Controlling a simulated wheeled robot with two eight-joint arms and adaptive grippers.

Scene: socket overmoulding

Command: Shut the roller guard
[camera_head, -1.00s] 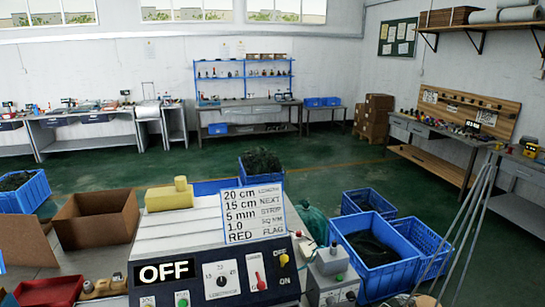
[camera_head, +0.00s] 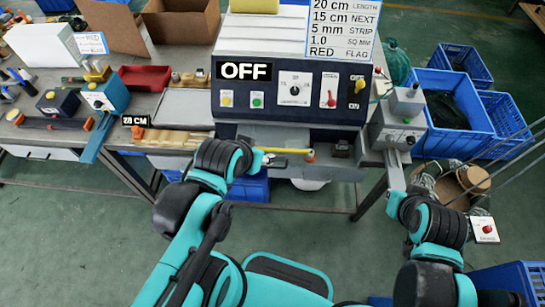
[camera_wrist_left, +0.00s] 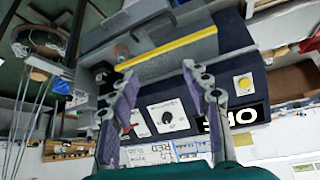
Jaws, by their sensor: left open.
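The grey machine (camera_head: 290,60) with an OFF sign stands ahead of me. A yellow bar (camera_head: 285,150) runs across its lower front; it also crosses the left wrist view (camera_wrist_left: 168,52), along the edge of a grey part. I cannot tell for certain whether this is the roller guard or how far it is open. My left gripper (camera_wrist_left: 160,69) is open and empty, its two fingertips apart just short of the bar.
A dial (camera_head: 294,89) and a red switch (camera_head: 328,90) are on the panel. The grey button box (camera_head: 398,125) stands right of the machine. A red tray (camera_head: 146,78) and a blue box (camera_head: 105,95) are on the left bench. Blue crates (camera_head: 440,100) stand at the right.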

